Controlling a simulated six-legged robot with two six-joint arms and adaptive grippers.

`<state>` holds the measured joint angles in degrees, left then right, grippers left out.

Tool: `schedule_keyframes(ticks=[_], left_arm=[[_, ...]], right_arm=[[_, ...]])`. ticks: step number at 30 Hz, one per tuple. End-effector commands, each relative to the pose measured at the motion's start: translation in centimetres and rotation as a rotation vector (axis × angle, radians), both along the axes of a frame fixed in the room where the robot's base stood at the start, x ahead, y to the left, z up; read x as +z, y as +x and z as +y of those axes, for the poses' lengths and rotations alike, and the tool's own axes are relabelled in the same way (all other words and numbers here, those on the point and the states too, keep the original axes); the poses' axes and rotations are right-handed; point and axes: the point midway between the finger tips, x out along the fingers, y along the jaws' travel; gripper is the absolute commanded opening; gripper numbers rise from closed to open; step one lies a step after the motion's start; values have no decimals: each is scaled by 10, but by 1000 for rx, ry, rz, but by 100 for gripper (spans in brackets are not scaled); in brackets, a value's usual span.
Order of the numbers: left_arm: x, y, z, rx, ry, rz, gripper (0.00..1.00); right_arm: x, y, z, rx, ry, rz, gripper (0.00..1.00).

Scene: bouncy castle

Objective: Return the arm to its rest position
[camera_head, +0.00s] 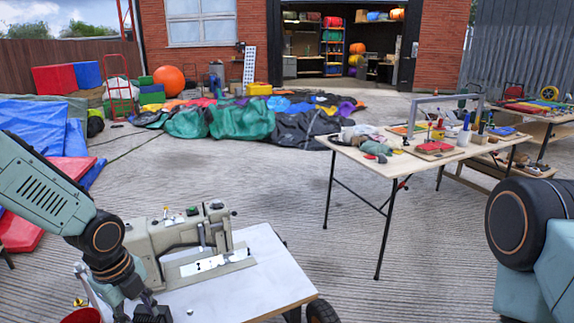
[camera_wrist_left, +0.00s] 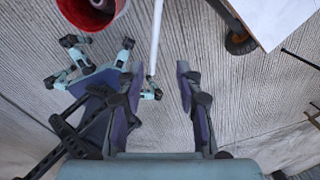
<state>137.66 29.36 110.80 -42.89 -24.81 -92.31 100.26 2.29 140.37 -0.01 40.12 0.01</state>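My left arm comes in from the left in the head view, and its gripper (camera_head: 150,312) is low beside the front left corner of the sewing machine's table, partly cut off by the bottom edge. In the left wrist view the two fingers of the left gripper (camera_wrist_left: 160,76) stand apart with nothing between them; it points down over the paved ground. My right arm shows only as a dark round joint and teal link at the right edge of the head view; its gripper is out of view.
A sewing machine (camera_head: 190,240) stands on a white wheeled table (camera_head: 262,262) close to the left gripper. A red bucket (camera_wrist_left: 68,12) and a thin white pole (camera_wrist_left: 156,38) are near the fingers. A folding workbench (camera_head: 345,150) with tools stands right. The middle ground is clear.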

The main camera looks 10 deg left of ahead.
Motion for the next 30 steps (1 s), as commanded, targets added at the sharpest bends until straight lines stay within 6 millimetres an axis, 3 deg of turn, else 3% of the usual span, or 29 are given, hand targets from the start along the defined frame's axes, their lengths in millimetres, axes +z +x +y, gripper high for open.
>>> schedule_keyframes(ticks=[7,14,17,19,23,27,30], left_arm=[[-1,22,-44,598,-244,-115,35],[-34,0,-83,1189,-435,-75,35],[-57,-24,-95,1455,-475,-41,35],[-77,-51,-100,1642,-476,-16,35],[-117,-125,-102,1948,-393,7,35],[-142,-199,-101,2009,-229,30,35],[-153,-238,-103,1985,-130,76,35]], right_arm=[[0,0,0,0,0,0,28],[0,0,0,0,0,0,28],[0,0,0,0,0,0,28],[0,0,0,0,0,0,28],[0,0,0,0,0,0,28],[0,0,0,0,0,0,28],[0,0,0,0,0,0,28]])
